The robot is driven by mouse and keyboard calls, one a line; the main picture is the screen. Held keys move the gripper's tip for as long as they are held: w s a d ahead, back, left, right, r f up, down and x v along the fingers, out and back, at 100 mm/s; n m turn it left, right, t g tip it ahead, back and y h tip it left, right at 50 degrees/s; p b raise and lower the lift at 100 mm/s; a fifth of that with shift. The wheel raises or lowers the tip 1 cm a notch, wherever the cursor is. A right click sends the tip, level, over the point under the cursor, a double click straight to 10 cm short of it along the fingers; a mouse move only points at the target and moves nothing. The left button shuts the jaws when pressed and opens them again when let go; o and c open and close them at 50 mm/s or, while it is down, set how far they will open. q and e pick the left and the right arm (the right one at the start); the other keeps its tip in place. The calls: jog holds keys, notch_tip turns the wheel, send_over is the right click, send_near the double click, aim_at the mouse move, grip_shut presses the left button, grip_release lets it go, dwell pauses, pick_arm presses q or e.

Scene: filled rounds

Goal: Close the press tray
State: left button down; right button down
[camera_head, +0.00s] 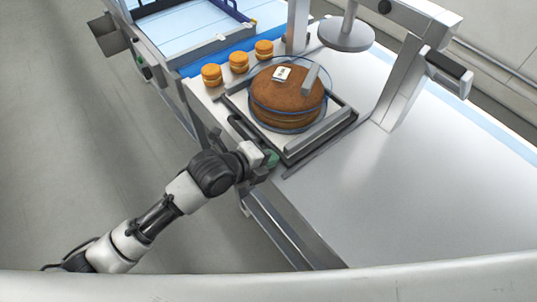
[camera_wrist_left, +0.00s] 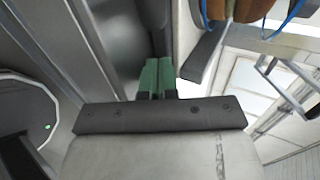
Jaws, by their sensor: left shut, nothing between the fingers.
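The press tray (camera_head: 318,131) is a dark-edged frame with light grey bars, lying on the white worktop in front of the press. A large brown filled round (camera_head: 288,90) sits on it, with a clear blue-edged ring around it and a small white tag on top. The press's round plate (camera_head: 346,34) hangs up and right of the tray, not over the round. My left gripper (camera_head: 270,158) is at the tray's near left edge, its green fingers shut and empty. In the left wrist view the fingers (camera_wrist_left: 157,76) are together against or close to a dark grey bar; contact is unclear. My right gripper is not in view.
Small orange-brown rounds (camera_head: 239,62) stand in a row behind the tray's left side. The grey press frame (camera_head: 401,84) rises to the right. A blue-edged conveyor or tray (camera_head: 185,32) lies at the back left. The worktop (camera_head: 400,190) is clear at right front.

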aim_at(322, 119)
pick_arm(q)
jog(key=w+d+b, duration=0.2)
jog(key=w+d, duration=0.1)
jog(key=d, duration=0.2)
jog(key=w+d+b, duration=0.3)
jog(key=w+d, duration=0.1)
jog(key=d, duration=0.1)
jog(key=w+d+b, duration=0.2)
jog(key=w+d, duration=0.2)
jog(key=d, duration=0.1)
jog(key=shift+f+b, duration=0.15)
jog(key=shift+b, duration=0.2)
jog(key=shift+w+d, duration=0.2)
jog(key=shift+d, duration=0.1)
jog(key=shift+r, duration=0.35)
